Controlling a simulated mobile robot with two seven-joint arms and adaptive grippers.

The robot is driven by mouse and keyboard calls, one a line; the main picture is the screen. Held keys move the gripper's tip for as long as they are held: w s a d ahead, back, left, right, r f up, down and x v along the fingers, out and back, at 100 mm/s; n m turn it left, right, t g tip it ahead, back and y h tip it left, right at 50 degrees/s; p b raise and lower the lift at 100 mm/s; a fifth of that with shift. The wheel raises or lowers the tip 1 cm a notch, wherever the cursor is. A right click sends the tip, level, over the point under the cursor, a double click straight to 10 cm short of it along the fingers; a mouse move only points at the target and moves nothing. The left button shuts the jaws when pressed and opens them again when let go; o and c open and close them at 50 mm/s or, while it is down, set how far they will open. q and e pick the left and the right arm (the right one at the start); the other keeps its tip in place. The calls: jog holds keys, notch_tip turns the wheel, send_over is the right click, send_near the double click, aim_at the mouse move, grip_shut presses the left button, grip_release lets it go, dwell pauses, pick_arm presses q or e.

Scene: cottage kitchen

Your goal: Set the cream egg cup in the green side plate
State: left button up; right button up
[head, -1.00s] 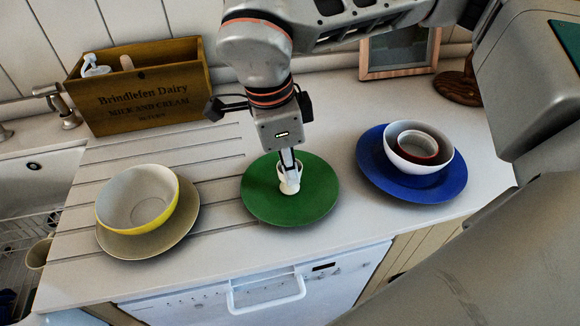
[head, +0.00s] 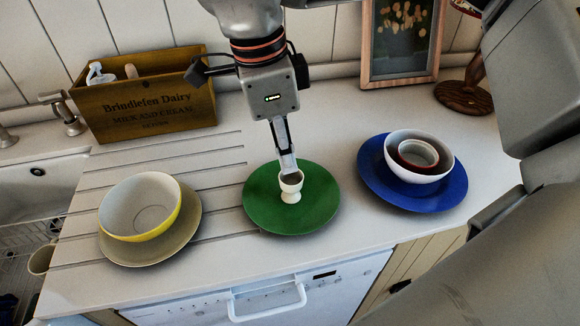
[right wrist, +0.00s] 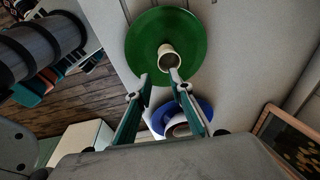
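The cream egg cup (head: 291,188) stands upright on the green side plate (head: 260,208), near its middle. The cup also shows in the right wrist view (right wrist: 169,57) on the green plate (right wrist: 140,42). My right gripper (head: 287,166) points down just above and behind the cup in the head view. In the right wrist view its two fingers (right wrist: 160,76) are spread apart with nothing between them, and the cup lies beyond the fingertips. My left gripper is not in view.
A yellow-and-white bowl (head: 140,207) on a tan plate (head: 185,225) stands at left. Nested bowls (head: 440,165) sit on a blue plate (head: 375,172) at right. A wooden box (head: 145,105), a framed picture (head: 402,40) and a sink (head: 25,185) line the back and left.

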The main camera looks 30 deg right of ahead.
jog(key=shift+a+r, duration=0.2)
jog(key=shift+r, duration=1)
jog(key=shift+a+r, duration=0.2)
jog(key=shift+r, duration=0.95)
